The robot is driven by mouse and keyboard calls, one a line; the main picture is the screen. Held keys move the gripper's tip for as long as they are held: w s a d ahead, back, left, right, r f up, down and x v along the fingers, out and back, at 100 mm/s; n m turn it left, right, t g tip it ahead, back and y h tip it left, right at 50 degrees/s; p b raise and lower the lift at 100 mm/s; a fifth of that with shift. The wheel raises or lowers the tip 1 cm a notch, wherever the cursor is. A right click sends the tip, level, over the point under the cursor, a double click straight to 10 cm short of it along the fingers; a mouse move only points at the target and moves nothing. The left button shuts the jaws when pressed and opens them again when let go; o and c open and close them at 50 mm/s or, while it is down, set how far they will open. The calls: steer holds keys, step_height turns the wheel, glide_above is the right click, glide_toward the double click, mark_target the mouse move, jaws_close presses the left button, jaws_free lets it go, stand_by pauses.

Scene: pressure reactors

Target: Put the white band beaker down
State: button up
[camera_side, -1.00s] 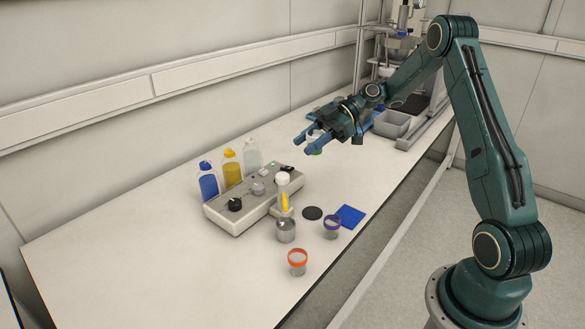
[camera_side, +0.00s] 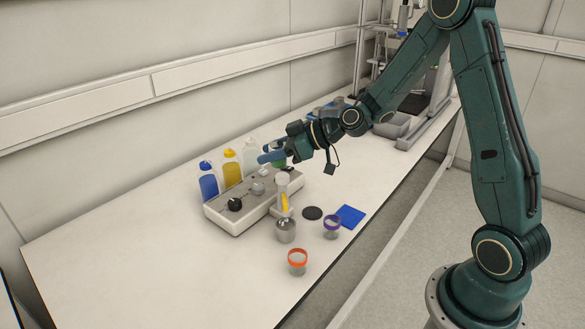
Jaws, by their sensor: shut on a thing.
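My gripper (camera_side: 267,155) is shut on a small vessel with green in it, which I take as the white band beaker (camera_side: 279,162). The blue fingers hide most of it, and its band cannot be made out now. The gripper points left and appears above the back right part of the grey instrument box, in front of the clear bottle. The beaker appears held above the bench (camera_side: 130,256); its exact height is hard to judge.
Blue (camera_side: 208,182), yellow (camera_side: 232,168) and clear (camera_side: 251,151) bottles stand behind the instrument box (camera_side: 238,212). A yellow-filled cylinder (camera_side: 284,200), grey beaker (camera_side: 286,232), purple-band beaker (camera_side: 332,229), orange-band beaker (camera_side: 297,264), black disc (camera_side: 312,213) and blue mat (camera_side: 350,216) are in front.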

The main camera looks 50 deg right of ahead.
steer(key=shift+s+a+m+t+h, duration=0.3)
steer(key=shift+s+a+m+h, duration=0.2)
steer(key=shift+s+m+h, duration=0.1)
steer(key=shift+s+a+m+t+h, duration=0.15)
steer(key=shift+s+m+t+h, duration=0.15)
steer(key=shift+s+m+h, duration=0.45)
steer(key=shift+w, duration=0.1)
steer(key=shift+w+d+f+n+y, duration=0.15)
steer(key=shift+w+d+n+y, duration=0.15)
steer(key=shift+w+n+y, duration=0.35)
steer(key=shift+w+d+n+g+y, duration=0.35)
steer(key=shift+w+n+g+y, duration=0.05)
steer(key=shift+w+n+y, duration=0.15)
steer(key=shift+w+d+r+n+g+y, duration=0.15)
steer(key=shift+d+n+g+y, duration=0.2)
steer(key=shift+d+n+y, duration=0.15)
steer(key=shift+w+d+r+n+g+y, duration=0.1)
steer(key=shift+d+r+n+g+y, duration=0.05)
steer(key=shift+d+n+g+y, duration=0.3)
steer(key=s+d+n+g+y, duration=0.3)
steer(key=s+d+n+g, duration=0.1)
steer(key=d+n+g, duration=0.1)
steer(key=shift+s+d+n+y, duration=0.4)
steer(key=shift+d+n, duration=0.1)
steer(key=shift+d, duration=0.65)
steer(key=shift+f, duration=0.1)
